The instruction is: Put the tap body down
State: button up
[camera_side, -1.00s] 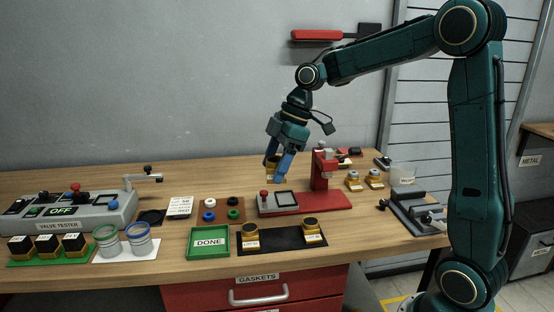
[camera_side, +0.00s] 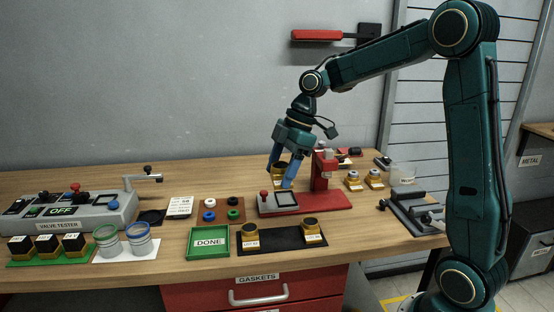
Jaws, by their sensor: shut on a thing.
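My gripper (camera_side: 282,176) is shut on a brass tap body with a dark top (camera_side: 279,171). The blue fingers partly hide it. The held tap body is just above or at the back edge of the grey plate (camera_side: 285,199) on the red press base; I cannot tell whether it touches. Two more brass tap bodies, left (camera_side: 250,238) and right (camera_side: 312,230), stand on a black mat (camera_side: 280,240) at the front.
The red press column (camera_side: 321,172) stands close right of my gripper, and a red knob (camera_side: 264,194) is at left. A green DONE tray (camera_side: 222,250) lies in front. A vise (camera_side: 415,210) is at right, the valve tester (camera_side: 62,222) at far left.

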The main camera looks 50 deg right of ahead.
send_over(275, 240)
jog(key=d, duration=0.1)
jog(key=f, duration=1.2)
jog(key=shift+s+d+f, duration=0.2)
jog(key=shift+s+f, duration=0.15)
jog(key=shift+f, duration=1.95)
jog(key=shift+f, duration=0.15)
jog(key=o, duration=1.2)
jog(key=shift+o, duration=0.2)
jog(key=v, duration=1.3)
jog(key=shift+d+r, duration=0.3)
jog(key=shift+s+a, duration=0.1)
